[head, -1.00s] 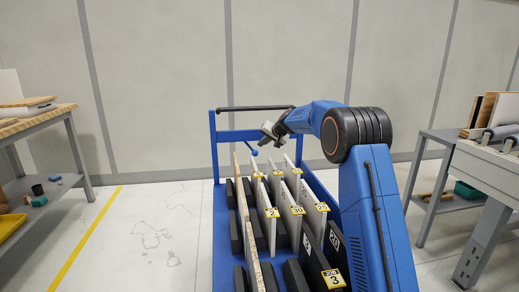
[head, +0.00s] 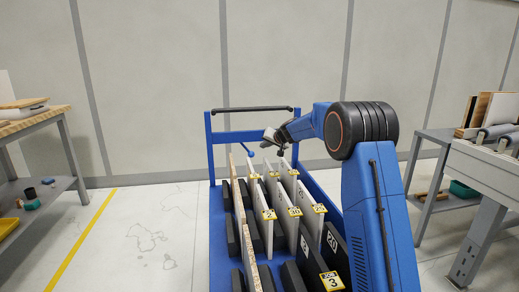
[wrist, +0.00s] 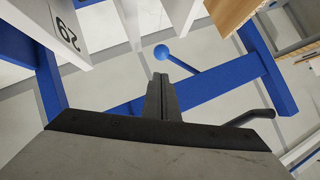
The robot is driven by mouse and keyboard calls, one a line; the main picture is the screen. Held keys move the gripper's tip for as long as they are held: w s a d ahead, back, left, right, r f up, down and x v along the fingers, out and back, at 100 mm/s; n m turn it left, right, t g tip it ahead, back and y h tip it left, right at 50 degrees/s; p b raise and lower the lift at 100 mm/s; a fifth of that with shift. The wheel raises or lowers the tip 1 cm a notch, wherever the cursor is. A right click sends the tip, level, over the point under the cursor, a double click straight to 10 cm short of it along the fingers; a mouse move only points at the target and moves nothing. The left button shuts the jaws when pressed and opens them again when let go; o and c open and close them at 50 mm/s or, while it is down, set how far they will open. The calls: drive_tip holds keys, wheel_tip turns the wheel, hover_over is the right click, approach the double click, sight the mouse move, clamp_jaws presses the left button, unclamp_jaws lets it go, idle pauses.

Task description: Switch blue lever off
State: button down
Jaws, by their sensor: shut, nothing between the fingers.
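The blue lever (head: 251,153) has a round blue knob and a thin rod at the far end of the blue cart, by its crossbar. In the wrist view the knob (wrist: 161,51) stands clear just ahead of the fingertips, with its rod slanting down right to the blue crossbar. My gripper (wrist: 160,78) has its fingers together and holds nothing. In the head view my gripper (head: 266,142) is close above and right of the knob, apart from it in the wrist view.
The blue cart (head: 208,140) carries several upright panels (head: 264,225) with yellow labels, between black dividers, close to my gripper. A black handle bar (head: 255,109) tops its far end. A workbench (head: 45,120) stands at left, and a grey machine (head: 480,170) at right.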

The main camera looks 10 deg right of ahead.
sight(250, 152)
drive_tip(key=x, duration=0.9)
drive_tip(key=shift+w+f, duration=0.2)
drive_tip(key=shift+w, duration=0.05)
drive_tip(key=shift+a, duration=0.1)
drive_tip(key=a+f, duration=0.2)
drive_tip(key=shift+a+f, duration=0.25)
drive_tip(key=shift+f, duration=0.2)
drive_tip(key=shift+d, duration=0.1)
drive_tip(key=shift+r, duration=0.95)
